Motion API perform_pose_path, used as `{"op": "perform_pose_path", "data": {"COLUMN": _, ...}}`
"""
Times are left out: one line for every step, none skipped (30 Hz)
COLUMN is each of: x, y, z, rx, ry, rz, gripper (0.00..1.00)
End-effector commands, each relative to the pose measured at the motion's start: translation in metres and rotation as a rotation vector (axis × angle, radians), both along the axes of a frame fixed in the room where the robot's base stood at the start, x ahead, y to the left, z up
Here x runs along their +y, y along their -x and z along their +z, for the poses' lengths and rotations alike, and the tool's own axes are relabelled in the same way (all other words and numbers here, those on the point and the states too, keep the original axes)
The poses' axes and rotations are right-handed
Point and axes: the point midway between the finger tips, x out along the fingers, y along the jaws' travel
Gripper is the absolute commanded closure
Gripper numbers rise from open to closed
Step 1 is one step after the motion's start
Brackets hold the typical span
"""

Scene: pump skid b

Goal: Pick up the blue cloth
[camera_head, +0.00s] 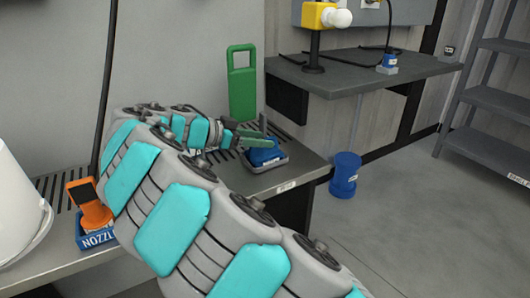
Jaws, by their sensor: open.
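The blue cloth (265,157) appears as a small bunched blue shape in a shallow grey tray (272,168) near the right end of the metal bench. My gripper (254,138) is open, with its fingers reaching right, just over or beside the cloth. A finger hides part of the cloth's top. I cannot tell whether the fingers touch it. My arm crosses the foreground and hides much of the bench.
A green board with a handle slot (241,92) stands behind the tray. A blue container (345,176) stands on the floor right of the bench. Open floor lies farther right.

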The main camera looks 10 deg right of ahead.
Motion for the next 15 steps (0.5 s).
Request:
{"op": "perform_pose_path", "data": {"x": -0.004, "y": -0.001, "z": -0.001, "rx": 0.001, "ry": -0.001, "rz": -0.001, "gripper": 0.43}}
{"op": "perform_pose_path", "data": {"x": -0.007, "y": -0.002, "z": -0.002, "rx": 0.001, "ry": -0.002, "rz": 0.0, "gripper": 0.43}}
{"op": "perform_pose_path", "data": {"x": -0.013, "y": -0.003, "z": -0.004, "rx": 0.001, "ry": -0.002, "rz": 0.0, "gripper": 0.43}}
{"op": "perform_pose_path", "data": {"x": -0.017, "y": -0.004, "z": -0.006, "rx": 0.003, "ry": -0.001, "rz": -0.001, "gripper": 0.43}}
{"op": "perform_pose_path", "data": {"x": -0.022, "y": -0.004, "z": -0.008, "rx": 0.005, "ry": -0.001, "rz": -0.003, "gripper": 0.43}}
{"op": "perform_pose_path", "data": {"x": -0.028, "y": -0.005, "z": -0.01, "rx": 0.005, "ry": 0.0, "rz": -0.004, "gripper": 0.43}}
{"op": "perform_pose_path", "data": {"x": -0.032, "y": -0.007, "z": -0.012, "rx": 0.005, "ry": -0.001, "rz": -0.005, "gripper": 0.43}}
{"op": "perform_pose_path", "data": {"x": -0.035, "y": -0.009, "z": -0.013, "rx": 0.004, "ry": 0.0, "rz": -0.003, "gripper": 0.43}}
{"op": "perform_pose_path", "data": {"x": -0.038, "y": -0.01, "z": -0.015, "rx": 0.002, "ry": -0.001, "rz": -0.001, "gripper": 0.43}}
{"op": "perform_pose_path", "data": {"x": -0.04, "y": -0.011, "z": -0.016, "rx": 0.001, "ry": -0.001, "rz": 0.0, "gripper": 0.43}}
{"op": "perform_pose_path", "data": {"x": -0.041, "y": -0.012, "z": -0.017, "rx": 0.002, "ry": 0.0, "rz": 0.002, "gripper": 0.43}}
{"op": "perform_pose_path", "data": {"x": -0.042, "y": -0.012, "z": -0.017, "rx": 0.001, "ry": -0.001, "rz": 0.001, "gripper": 0.43}}
{"op": "perform_pose_path", "data": {"x": -0.042, "y": -0.012, "z": -0.017, "rx": 0.0, "ry": -0.001, "rz": 0.002, "gripper": 0.43}}
{"op": "perform_pose_path", "data": {"x": -0.042, "y": -0.012, "z": -0.017, "rx": 0.0, "ry": -0.001, "rz": 0.002, "gripper": 0.43}}
{"op": "perform_pose_path", "data": {"x": -0.042, "y": -0.012, "z": -0.017, "rx": 0.0, "ry": -0.001, "rz": 0.002, "gripper": 0.43}}
